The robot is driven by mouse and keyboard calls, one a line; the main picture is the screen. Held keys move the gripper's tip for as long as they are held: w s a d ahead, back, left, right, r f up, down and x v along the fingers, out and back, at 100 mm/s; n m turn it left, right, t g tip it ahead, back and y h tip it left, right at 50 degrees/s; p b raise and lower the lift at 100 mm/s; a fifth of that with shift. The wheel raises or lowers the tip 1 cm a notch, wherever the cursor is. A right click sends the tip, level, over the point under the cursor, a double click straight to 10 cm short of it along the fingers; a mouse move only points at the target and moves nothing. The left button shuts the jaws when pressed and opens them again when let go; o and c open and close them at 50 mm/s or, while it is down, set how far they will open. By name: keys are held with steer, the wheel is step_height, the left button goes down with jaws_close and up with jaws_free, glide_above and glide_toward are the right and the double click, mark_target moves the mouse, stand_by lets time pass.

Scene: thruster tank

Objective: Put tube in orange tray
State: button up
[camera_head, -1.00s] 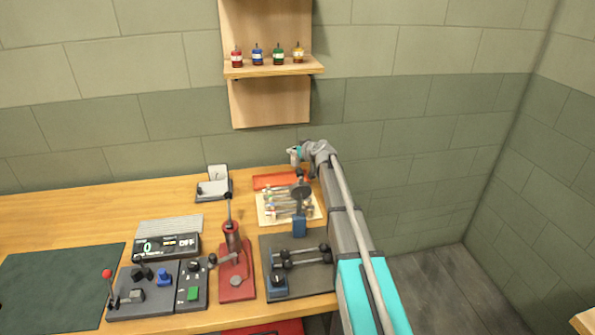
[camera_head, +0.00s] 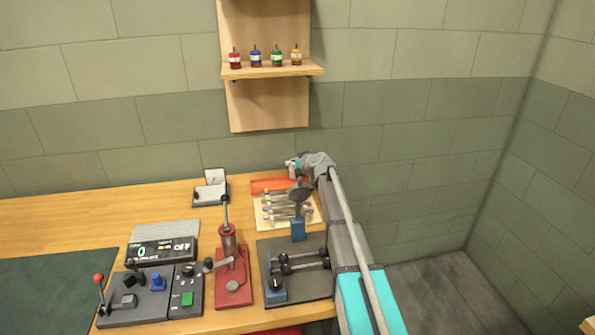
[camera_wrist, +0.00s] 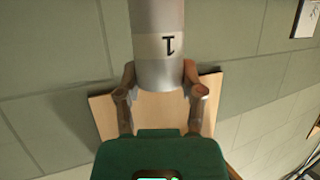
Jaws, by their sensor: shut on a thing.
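My gripper (camera_wrist: 160,76) is shut on a grey metallic tube (camera_wrist: 158,18). The tube has a pale label band with a dark mark, and its upper end runs out of the wrist view. In the head view my gripper (camera_head: 294,168) is small, at the back of the bench, over or just behind the orange tray (camera_head: 264,186). The tray is partly hidden by my arm. The held tube is too small to make out clearly in the head view, and its height above the tray cannot be told.
A pale board (camera_head: 264,222) with several small pieces lies in front of the tray. A dark round-headed stand (camera_head: 299,228) rises close to my arm. A red lever press (camera_head: 233,278) and a dark fixture (camera_head: 318,287) stand nearer. A wall shelf (camera_head: 270,70) holds small bottles.

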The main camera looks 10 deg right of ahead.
mark_target(294, 168)
steer(key=shift+f+b, duration=1.4)
steer(key=shift+f, duration=0.2)
steer(key=shift+f, duration=0.15)
steer(key=o, duration=1.2)
steer(key=shift+r, duration=0.2)
steer(key=shift+s+r, duration=0.1)
steer(key=shift+s, duration=0.1)
steer(key=p+v, duration=0.4)
steer(key=v, duration=0.7)
steer(key=shift+s+d+r+p, duration=0.1)
steer(key=shift+s+d+p, duration=0.1)
steer(key=shift+p, duration=0.15)
